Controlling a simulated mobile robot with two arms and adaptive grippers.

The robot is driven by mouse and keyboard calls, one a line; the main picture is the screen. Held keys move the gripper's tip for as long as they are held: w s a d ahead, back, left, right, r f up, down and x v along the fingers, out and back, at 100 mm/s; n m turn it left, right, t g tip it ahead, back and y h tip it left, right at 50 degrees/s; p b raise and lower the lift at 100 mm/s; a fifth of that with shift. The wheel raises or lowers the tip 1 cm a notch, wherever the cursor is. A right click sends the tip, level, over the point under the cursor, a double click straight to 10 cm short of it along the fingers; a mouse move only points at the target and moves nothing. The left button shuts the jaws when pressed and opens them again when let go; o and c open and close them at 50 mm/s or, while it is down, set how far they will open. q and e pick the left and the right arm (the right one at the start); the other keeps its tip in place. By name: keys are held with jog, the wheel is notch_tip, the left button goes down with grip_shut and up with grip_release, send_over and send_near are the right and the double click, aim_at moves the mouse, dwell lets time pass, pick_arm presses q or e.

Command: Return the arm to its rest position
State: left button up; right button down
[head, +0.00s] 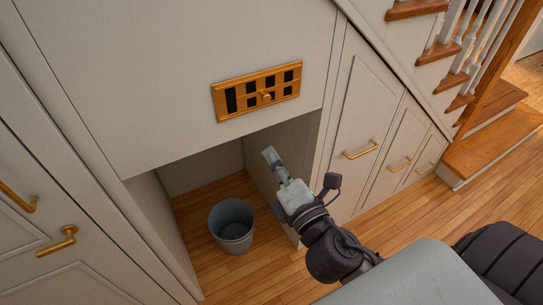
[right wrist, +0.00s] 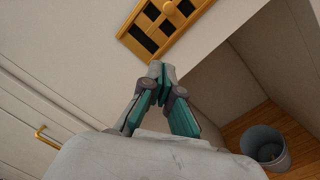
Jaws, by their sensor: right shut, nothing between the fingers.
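My right gripper (head: 270,156) is shut and empty. In the head view it reaches in from the lower right and hangs in front of the open alcove under the stairs, below a brass vent grille (head: 257,92) with a round knob. In the right wrist view the shut fingertips (right wrist: 161,72) show just below the same grille (right wrist: 163,25), apart from it as far as I can tell. My right arm (head: 335,250) is stretched out forward. My left gripper is not in view.
A grey bucket (head: 232,226) stands on the wooden floor inside the alcove. Cabinet doors with brass handles (head: 360,150) line the right, and another handled door (head: 57,241) is at the left. Wooden stairs (head: 490,140) rise at the right. The floor at the alcove's front is clear.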

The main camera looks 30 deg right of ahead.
jog(key=s+d+f+m+g, duration=0.1)
jog(key=d+f+m+g, duration=0.15)
jog(key=f, duration=1.05)
jog(key=d+f+m+g+h, duration=0.1)
jog(key=f+m+g, duration=0.25)
jog(key=f, duration=0.95)
jog(key=s+d+f+m+g, duration=0.1)
jog(key=d+f+m+g, duration=0.15)
jog(key=f, duration=1.05)
jog(key=s+f+m+g, duration=0.5)
jog(key=s+f, duration=0.6)
jog(key=f, duration=0.4)
jog(key=s+a+f+m+g, duration=0.1)
jog(key=s+f, duration=0.4)
jog(key=s, duration=0.5)
jog(key=s+a+f+m+g, duration=0.1)
jog(key=s+f+m+g, duration=0.2)
jog(key=s+f+m, duration=0.3)
jog(key=s, duration=0.5)
jog(key=shift+s+g+y, duration=0.2)
jog(key=shift+g+y, duration=0.1)
jog(key=shift+g, duration=0.05)
jog(key=shift+m, duration=0.25)
